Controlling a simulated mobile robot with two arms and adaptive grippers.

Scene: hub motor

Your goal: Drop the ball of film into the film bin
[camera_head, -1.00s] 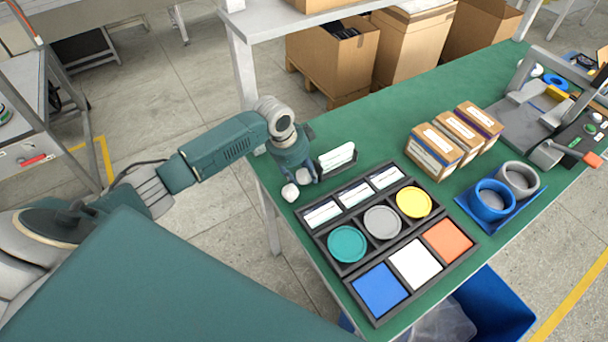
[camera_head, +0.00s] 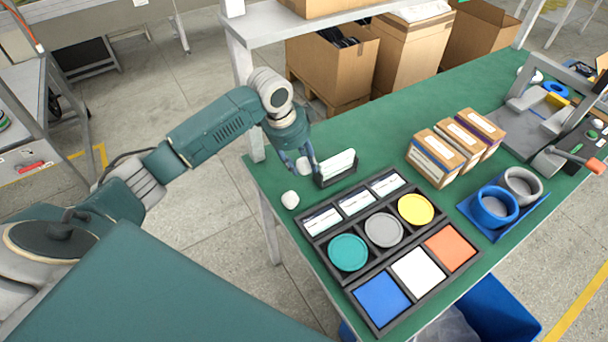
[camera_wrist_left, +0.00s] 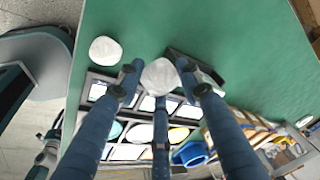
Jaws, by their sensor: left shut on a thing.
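My left gripper (camera_head: 306,170) is shut on a white crumpled ball of film (camera_head: 304,164), above the near-left corner of the green table. The held ball (camera_wrist_left: 160,77) shows between the fingers in the left wrist view. A second white ball (camera_head: 290,199) lies on the table just below and left of the gripper; it also shows in the left wrist view (camera_wrist_left: 104,50). A blue bin (camera_head: 500,305) with clear film in it stands below the table's near edge, partly hidden by the table. It looks like the film bin. My right gripper is not in view.
A black card holder (camera_head: 337,170) stands close beside the gripper. A dark sorting tray (camera_head: 330,257) with coloured discs, squares and cards lies in front. Cardboard boxes (camera_head: 435,160) and a blue tray with rings (camera_head: 484,232) stand further right. The table behind the card holder is clear.

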